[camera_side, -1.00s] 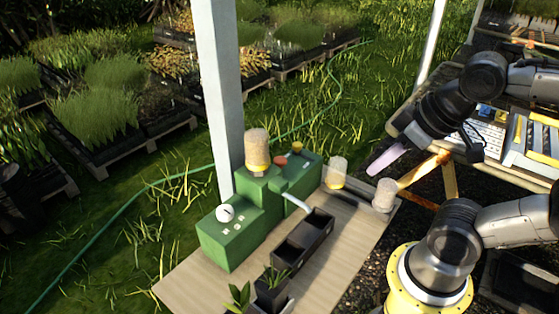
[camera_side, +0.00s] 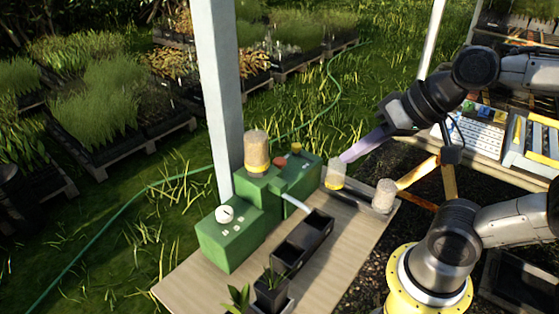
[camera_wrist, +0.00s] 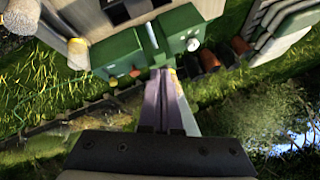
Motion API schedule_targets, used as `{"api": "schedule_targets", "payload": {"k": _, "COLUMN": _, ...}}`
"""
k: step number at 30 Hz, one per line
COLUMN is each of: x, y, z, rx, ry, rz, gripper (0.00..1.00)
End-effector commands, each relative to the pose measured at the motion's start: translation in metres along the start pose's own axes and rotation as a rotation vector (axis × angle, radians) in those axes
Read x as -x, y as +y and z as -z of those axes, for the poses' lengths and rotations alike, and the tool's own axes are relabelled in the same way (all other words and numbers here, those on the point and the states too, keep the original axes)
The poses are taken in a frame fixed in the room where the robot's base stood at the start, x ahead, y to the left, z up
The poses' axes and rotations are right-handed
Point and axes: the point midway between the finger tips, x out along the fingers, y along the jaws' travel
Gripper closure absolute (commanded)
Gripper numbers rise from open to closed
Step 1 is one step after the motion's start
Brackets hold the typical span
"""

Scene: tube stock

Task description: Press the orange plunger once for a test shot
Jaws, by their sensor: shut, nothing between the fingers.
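The green dosing machine (camera_side: 240,232) stands on a wooden board. A red-orange round knob (camera_side: 281,161), which looks like the plunger, sits on its top beside the tan-filled jar (camera_side: 256,152). A smaller yellowish knob (camera_side: 296,148) sits just behind it. My gripper (camera_side: 344,159) has slim lilac fingers, closed together and empty, angled down to the left. Its tips are right of the knob and apart from it, overlapping the top of a loose jar in the picture.
A black pot tray (camera_side: 318,228) lies before the machine. A pale post (camera_side: 220,100) rises behind it. A workbench stands at right.

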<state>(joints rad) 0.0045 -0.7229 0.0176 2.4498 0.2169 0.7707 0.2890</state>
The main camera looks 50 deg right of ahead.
Motion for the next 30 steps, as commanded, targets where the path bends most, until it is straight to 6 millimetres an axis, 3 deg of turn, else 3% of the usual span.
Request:
{"api": "schedule_targets", "payload": {"k": 3, "x": -0.012, "y": -0.028, "z": 0.031, "rx": -0.329, "ry": 0.008, "rz": 0.103, "gripper": 1.0}}
{"api": "schedule_targets", "payload": {"k": 8, "x": -0.037, "y": -0.048, "z": 0.082, "rx": -0.797, "ry": 0.01, "rz": 0.204, "gripper": 1.0}}
{"api": "schedule_targets", "payload": {"k": 11, "x": -0.059, "y": -0.046, "z": 0.117, "rx": -1.098, "ry": 0.014, "rz": 0.242, "gripper": 1.0}}
{"api": "schedule_targets", "payload": {"k": 15, "x": -0.095, "y": -0.025, "z": 0.159, "rx": -1.466, "ry": 0.032, "rz": 0.257, "gripper": 1.0}}
{"api": "schedule_targets", "payload": {"k": 18, "x": -0.119, "y": -0.005, "z": 0.175, "rx": -1.627, "ry": 0.043, "rz": 0.241, "gripper": 1.0}}
{"api": "schedule_targets", "payload": {"k": 22, "x": -0.142, "y": 0.017, "z": 0.18, "rx": -1.714, "ry": 0.042, "rz": 0.2, "gripper": 1.0}}
{"api": "schedule_targets", "payload": {"k": 30, "x": -0.152, "y": 0.033, "z": 0.178, "rx": -1.744, "ry": 0.045, "rz": 0.163, "gripper": 1.0}}
